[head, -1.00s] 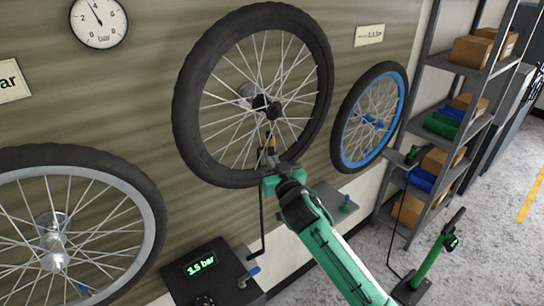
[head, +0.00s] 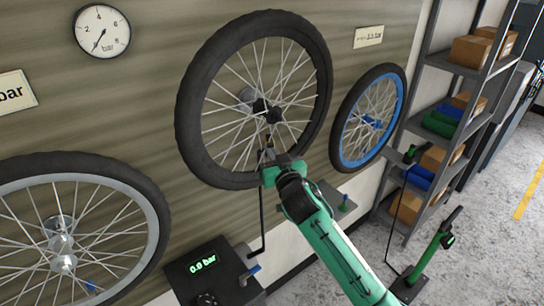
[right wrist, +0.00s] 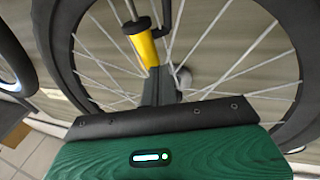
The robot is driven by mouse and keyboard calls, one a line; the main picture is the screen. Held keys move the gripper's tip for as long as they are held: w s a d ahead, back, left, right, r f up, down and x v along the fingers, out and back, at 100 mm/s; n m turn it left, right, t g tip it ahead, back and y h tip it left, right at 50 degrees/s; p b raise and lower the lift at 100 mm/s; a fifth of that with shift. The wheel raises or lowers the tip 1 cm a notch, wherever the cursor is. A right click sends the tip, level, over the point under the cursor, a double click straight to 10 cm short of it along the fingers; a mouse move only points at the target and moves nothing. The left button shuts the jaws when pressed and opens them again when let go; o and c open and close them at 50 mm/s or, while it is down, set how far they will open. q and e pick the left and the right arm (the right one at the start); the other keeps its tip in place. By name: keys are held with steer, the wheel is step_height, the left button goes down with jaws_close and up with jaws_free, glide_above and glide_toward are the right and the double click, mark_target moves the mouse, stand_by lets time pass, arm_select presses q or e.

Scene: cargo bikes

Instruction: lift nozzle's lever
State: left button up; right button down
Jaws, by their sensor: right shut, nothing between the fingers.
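The nozzle (right wrist: 147,48) is a yellow cylinder with dark ends, up at the spokes of the middle wheel (head: 192,150) in the right wrist view. In the right wrist view my dark fingers (right wrist: 160,88) are together with nothing held, just below the nozzle's lower end. I cannot tell whether they touch it. My left gripper is not in view.
A wheel (head: 150,200) hangs at left and a blue-rimmed wheel (head: 347,142) at right. A pump box (head: 185,270) reads about 0.0 bar; a dark hose (head: 262,228) rises from it. A round gauge (head: 103,31) is on the wall. Shelves and a green floor pump (head: 430,257) stand at right.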

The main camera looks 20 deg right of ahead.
steer(key=shift+r+p, duration=0.45)
steer(key=shift+r, duration=0.2)
steer(key=s+a+f, duration=0.1)
steer(key=s+a, duration=0.1)
steer(key=s, duration=0.7)
steer(key=shift+w, duration=0.1)
